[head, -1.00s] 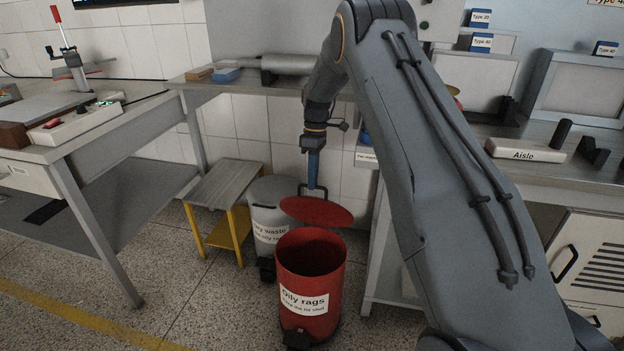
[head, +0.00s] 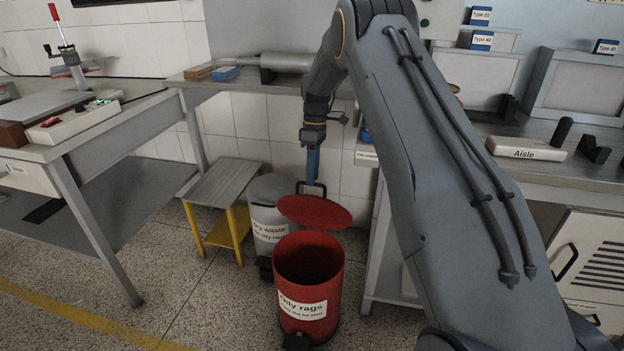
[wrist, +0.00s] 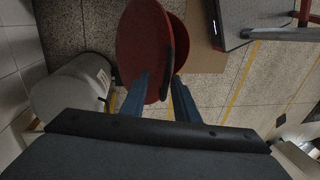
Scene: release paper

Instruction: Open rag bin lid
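The red rag bin (head: 322,280), labelled "Oily rags", stands on the floor with its top open. Its round red lid (head: 318,214) is tilted up at the bin's far side, clear of the opening. The lid has a dark handle, and in the wrist view the red lid (wrist: 138,50) shows the handle (wrist: 168,45) running toward my fingers. My gripper (head: 313,182) points down at the handle from above. In the wrist view my gripper's (wrist: 161,80) two blue fingers are apart, one on each side of the handle's near end, with red lid visible between them.
A grey dry-waste bin (head: 268,192) stands just behind the red bin to the left. A small yellow-legged step table (head: 225,185) is beside it. Workbenches stand left (head: 120,128) and right (head: 500,160). The floor in front is clear.

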